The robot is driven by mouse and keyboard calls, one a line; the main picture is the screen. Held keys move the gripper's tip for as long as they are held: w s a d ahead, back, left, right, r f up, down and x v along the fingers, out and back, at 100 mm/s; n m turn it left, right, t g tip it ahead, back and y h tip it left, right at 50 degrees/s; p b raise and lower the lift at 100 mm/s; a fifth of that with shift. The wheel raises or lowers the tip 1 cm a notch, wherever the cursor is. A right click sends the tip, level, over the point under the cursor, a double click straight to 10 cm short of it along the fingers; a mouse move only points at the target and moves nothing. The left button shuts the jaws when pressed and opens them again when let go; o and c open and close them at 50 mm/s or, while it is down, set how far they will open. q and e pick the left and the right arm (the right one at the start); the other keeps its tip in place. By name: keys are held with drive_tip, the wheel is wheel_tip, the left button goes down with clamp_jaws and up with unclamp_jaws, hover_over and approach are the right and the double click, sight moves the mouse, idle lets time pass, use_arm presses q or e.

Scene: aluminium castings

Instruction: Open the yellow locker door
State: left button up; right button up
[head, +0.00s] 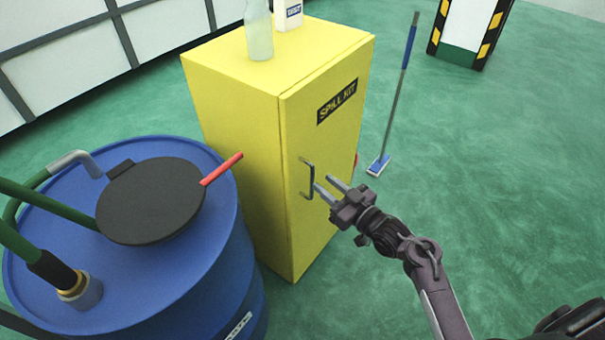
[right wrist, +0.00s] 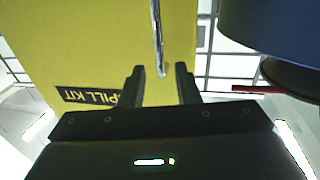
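The yellow locker (head: 237,150) stands upright on the floor in the middle of the head view. Its door (head: 333,130) is closed and carries a black "SPILL KIT" label (head: 337,101). A dark bar handle (head: 311,180) is on the door's left side. My right gripper (head: 324,187) is open, its fingertips close to the handle. In the right wrist view, the handle (right wrist: 158,35) lies between the lines of the two open fingers (right wrist: 161,72), its near end about level with the tips. I cannot tell whether they touch. My left gripper is not in view.
A blue drum (head: 170,275) with a dark lid (head: 150,200) and a red lever (head: 221,168) stands left of the locker. A bottle (head: 259,32) and a white box (head: 288,13) stand on the locker top.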

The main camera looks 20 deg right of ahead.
drive_tip(key=x, duration=0.6)
drive_tip(key=shift+w, duration=0.15)
drive_tip(key=shift+c, duration=0.2)
clamp_jaws()
